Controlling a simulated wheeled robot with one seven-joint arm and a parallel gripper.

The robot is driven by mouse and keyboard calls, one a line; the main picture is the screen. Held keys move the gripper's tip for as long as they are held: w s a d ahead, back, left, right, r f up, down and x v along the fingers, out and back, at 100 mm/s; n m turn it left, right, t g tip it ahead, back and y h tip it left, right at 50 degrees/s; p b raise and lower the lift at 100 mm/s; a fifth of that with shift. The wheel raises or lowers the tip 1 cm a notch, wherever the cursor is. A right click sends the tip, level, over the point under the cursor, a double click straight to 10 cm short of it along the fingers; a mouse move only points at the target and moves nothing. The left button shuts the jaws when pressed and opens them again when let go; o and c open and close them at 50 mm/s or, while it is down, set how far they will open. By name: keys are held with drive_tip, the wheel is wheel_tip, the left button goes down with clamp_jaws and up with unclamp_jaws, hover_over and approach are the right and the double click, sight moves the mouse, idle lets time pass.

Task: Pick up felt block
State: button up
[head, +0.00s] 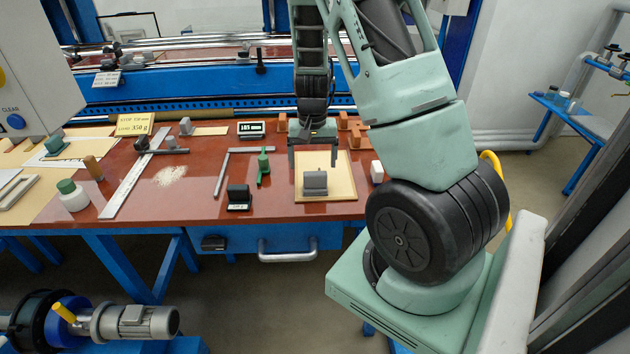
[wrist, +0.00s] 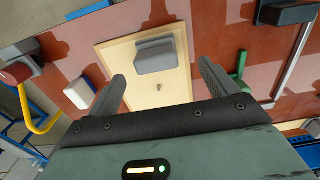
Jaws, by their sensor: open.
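A grey block with a raised ridge, which I take to be the felt block (head: 315,184), sits on a pale square board (head: 342,187) on the red-brown table. The height of the gap is hard to tell.
A white block (head: 377,171) stands right of the board, and a green stand (head: 264,164) and dark block (head: 238,196) stand left. Brown blocks (head: 354,137) lie behind. A long metal ruler (head: 128,183) lies farther left. Bare tabletop shows between these items.

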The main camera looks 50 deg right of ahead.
sight(316, 175)
drive_tip(key=shift+f, duration=0.8)
drive_tip(key=f+p, duration=0.1)
drive_tip(key=f, duration=0.1)
drive_tip(key=s+f+p, duration=0.1)
drive_tip(key=f, duration=0.1)
drive_tip(key=shift+d+f, duration=0.1)
drive_tip(key=shift+w+f, duration=0.1)
drive_tip(key=shift+f, duration=0.5)
drive_tip(key=c, duration=1.1)
